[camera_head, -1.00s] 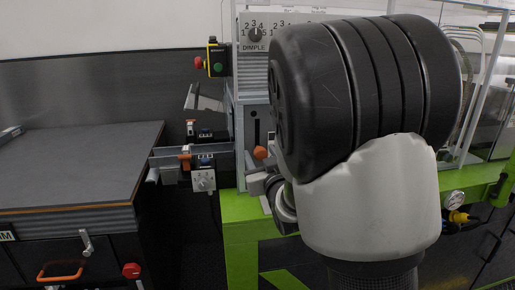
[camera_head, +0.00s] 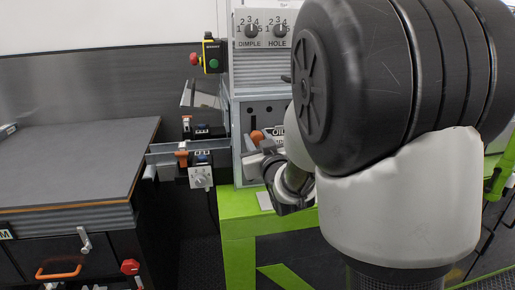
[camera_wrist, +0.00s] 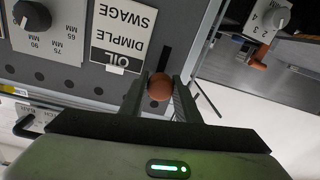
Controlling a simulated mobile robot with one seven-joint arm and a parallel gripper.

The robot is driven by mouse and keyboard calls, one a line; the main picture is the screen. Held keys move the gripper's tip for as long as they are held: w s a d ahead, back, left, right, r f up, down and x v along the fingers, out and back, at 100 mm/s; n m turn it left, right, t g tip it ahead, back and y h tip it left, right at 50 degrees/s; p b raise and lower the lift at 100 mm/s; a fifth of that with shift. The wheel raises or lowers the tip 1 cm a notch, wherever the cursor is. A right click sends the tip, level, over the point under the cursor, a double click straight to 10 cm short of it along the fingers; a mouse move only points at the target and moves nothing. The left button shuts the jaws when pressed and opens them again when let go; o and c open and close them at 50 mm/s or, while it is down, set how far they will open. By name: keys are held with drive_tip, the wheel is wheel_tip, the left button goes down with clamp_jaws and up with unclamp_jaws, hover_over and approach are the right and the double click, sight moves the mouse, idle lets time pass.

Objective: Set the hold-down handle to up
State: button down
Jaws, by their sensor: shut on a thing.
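The hold-down handle shows as an orange knob (camera_head: 257,136) on the grey front panel of the machine in the head view. In the wrist view, which sees the panel upside down, the orange knob (camera_wrist: 159,88) sits between the two fingers of my gripper (camera_wrist: 160,90). The fingers are shut on it from both sides. A dark slot (camera_wrist: 165,56) runs from the knob toward the top of the wrist picture, which is lower on the panel. In the head view my gripper (camera_head: 262,155) is at the knob, partly hidden by my arm.
An "OIL DIMPLE SWAGE" label (camera_wrist: 122,35) and a selector dial (camera_wrist: 32,16) are beside the slot. DIMPLE and HOLE dials (camera_head: 265,30) are above. A grey-topped table (camera_head: 70,165) stands at left. A green frame (camera_head: 238,225) runs below the machine.

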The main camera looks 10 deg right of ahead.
wheel_tip(320, 180, up, 4)
drive_tip(key=shift+w+f, duration=0.1)
drive_tip(key=shift+f, duration=0.05)
drive_tip(key=c, duration=1.4)
unclamp_jaws()
drive_tip(key=shift+o, duration=0.2)
drive_tip(key=shift+f, duration=0.1)
drive_tip(key=s+b, duration=1)
drive_tip(key=s, duration=0.7)
drive_tip(key=shift+s+d, duration=0.25)
drive_tip(key=shift+d, duration=0.15)
